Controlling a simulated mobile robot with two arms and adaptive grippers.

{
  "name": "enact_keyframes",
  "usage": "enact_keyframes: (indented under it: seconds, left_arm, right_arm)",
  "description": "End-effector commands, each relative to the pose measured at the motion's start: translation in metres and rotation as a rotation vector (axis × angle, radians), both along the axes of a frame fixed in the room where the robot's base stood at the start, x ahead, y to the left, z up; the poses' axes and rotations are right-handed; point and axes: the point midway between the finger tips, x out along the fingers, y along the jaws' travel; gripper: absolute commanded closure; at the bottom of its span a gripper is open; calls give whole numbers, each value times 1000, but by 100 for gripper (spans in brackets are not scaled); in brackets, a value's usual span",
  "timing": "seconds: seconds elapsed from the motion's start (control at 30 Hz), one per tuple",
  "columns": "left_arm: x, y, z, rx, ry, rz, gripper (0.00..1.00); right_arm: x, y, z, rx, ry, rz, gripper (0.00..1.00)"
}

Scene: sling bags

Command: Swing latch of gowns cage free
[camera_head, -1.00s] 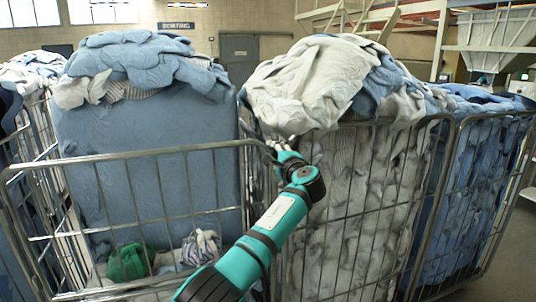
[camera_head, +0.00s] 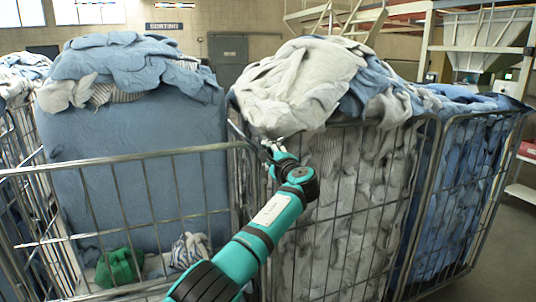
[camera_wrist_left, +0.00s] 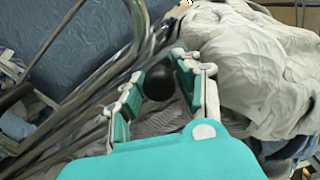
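The left wire cage (camera_head: 110,158) has a metal front with a top rail and holds a large blue block of cloth. Beside it stands a cage of grey-white patterned gowns (camera_head: 345,190). My left gripper (camera_head: 272,150) is at the top corner between these two cages, below the overhanging cloth. In the left wrist view, my left gripper (camera_wrist_left: 160,75) has its fingers apart, with a round black knob (camera_wrist_left: 158,84) between them. Contact with the knob cannot be told. The latch is not clear in the head view. My right gripper is not in view.
A pile of white and blue cloth (camera_head: 300,85) overhangs the gowns cage just above my gripper. Another cage of blue cloth (camera_head: 460,200) stands on the right. Green cloth (camera_head: 120,266) lies low in the left cage. Open floor shows at the far right.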

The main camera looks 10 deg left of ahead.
Motion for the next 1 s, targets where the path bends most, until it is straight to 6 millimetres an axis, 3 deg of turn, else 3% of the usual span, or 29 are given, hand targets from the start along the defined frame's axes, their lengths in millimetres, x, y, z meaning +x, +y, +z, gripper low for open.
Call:
enact_keyframes:
  seconds: [0.13,0.57,1.0]
  left_arm:
    - [0,0,0,-2,0,0,48]
    - [-7,-6,-1,-5,-3,0,48]
    - [-73,-51,-1,-6,-1,-4,48]
  right_arm:
    - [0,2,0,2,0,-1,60]
    - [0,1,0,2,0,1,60]
    - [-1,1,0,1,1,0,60]
